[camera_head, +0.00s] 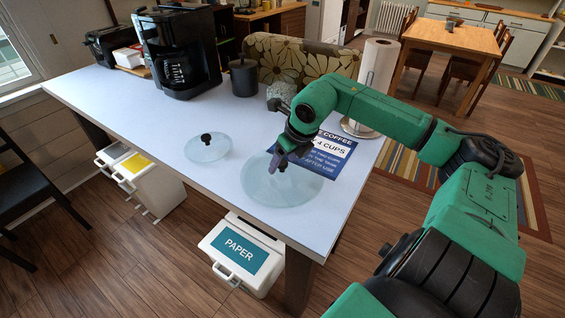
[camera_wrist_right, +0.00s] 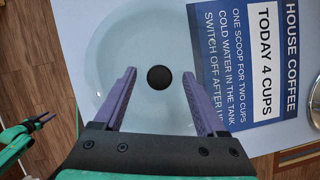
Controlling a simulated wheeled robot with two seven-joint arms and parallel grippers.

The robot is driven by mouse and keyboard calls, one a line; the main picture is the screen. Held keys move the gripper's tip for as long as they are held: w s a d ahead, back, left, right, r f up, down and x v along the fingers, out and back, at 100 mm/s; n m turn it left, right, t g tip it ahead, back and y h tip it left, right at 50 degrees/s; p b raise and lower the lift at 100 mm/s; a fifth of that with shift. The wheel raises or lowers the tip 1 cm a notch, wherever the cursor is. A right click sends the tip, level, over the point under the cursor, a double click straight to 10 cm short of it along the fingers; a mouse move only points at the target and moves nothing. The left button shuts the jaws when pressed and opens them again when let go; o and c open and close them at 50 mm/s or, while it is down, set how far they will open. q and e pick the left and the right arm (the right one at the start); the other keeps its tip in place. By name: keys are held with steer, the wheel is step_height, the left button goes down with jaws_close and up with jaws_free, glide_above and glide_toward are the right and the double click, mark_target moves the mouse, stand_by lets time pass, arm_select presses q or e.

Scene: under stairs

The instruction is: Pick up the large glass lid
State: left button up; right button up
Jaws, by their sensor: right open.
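The large glass lid (camera_head: 261,189) lies flat on the white table near its front right part, clear with a dark knob. Its right side overlaps the blue coffee sign. In the right wrist view the lid (camera_wrist_right: 125,45) shows with its round black knob (camera_wrist_right: 159,77) between and just beyond the fingertips. My right gripper (camera_head: 277,166) is over the lid, open, with purple fingers either side of the knob's line (camera_wrist_right: 158,82); I cannot tell whether they touch it. A smaller glass lid (camera_head: 208,151) with a black knob lies to the left.
The blue sign (camera_head: 335,160) lies beside and partly under the large lid. A paper towel roll (camera_head: 378,68), dark canister (camera_head: 243,78) and coffee maker (camera_head: 180,50) stand farther back. A bin marked PAPER (camera_head: 240,252) is below the front edge. The table's left middle is clear.

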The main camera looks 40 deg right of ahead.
steer(key=shift+f, duration=0.1)
jaws_close()
stand_by(1.3)
